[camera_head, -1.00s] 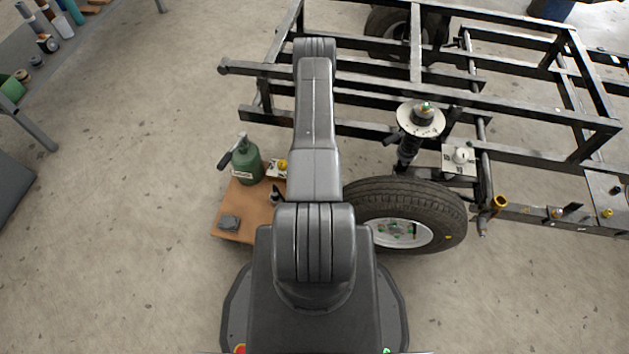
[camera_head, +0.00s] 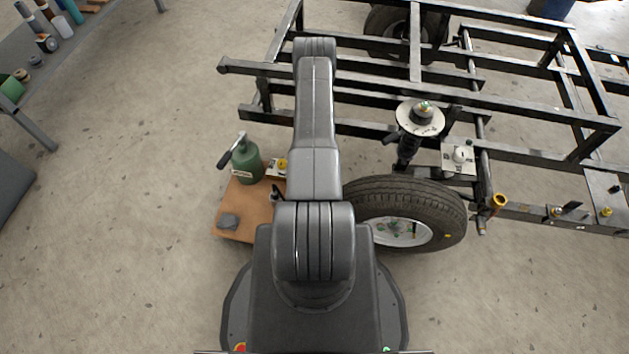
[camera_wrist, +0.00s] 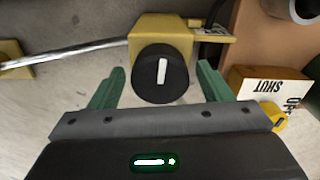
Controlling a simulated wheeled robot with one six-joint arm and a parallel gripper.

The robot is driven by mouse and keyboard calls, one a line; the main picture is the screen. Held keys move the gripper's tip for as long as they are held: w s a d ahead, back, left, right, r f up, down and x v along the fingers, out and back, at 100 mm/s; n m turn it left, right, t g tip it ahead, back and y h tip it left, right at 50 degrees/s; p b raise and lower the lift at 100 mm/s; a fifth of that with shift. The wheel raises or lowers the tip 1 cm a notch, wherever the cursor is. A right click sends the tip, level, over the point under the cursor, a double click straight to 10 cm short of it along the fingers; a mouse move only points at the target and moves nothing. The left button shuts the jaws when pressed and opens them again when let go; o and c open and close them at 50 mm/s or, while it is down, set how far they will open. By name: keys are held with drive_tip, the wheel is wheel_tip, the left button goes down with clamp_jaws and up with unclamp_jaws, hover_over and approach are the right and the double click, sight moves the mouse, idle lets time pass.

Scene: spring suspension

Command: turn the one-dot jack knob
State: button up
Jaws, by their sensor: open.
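A round black knob (camera_wrist: 163,74) with a white bar sits on the face of a yellow block (camera_wrist: 160,40) in the wrist view. The bar stands nearly upright in the picture. I can make out no dot mark on or beside it. My gripper (camera_wrist: 161,69) is open, with one green finger on each side of the knob. The fingers look apart from it, and nothing is held. A green bottle jack (camera_head: 247,162) stands on a brown board (camera_head: 246,207) in the head view. A small yellow part (camera_head: 282,164) is beside it. My arm hides the gripper there.
A smaller yellow knob (camera_wrist: 276,116) sits by a plate marked SHUT (camera_wrist: 262,84), close to the right finger. A metal rod (camera_wrist: 75,52) runs left of the block. A tyre (camera_head: 420,205) and steel frame (camera_head: 450,100) stand right of my arm.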

drive_tip(key=shift+r, duration=0.1)
wheel_tip(320, 180, up, 14)
drive_tip(key=p, duration=1)
drive_tip(key=shift+f, duration=0.2)
drive_tip(key=shift+f, duration=0.1)
wheel_tip(320, 180, down, 12)
drive_tip(key=b, duration=1)
drive_tip(key=shift+f, duration=0.8)
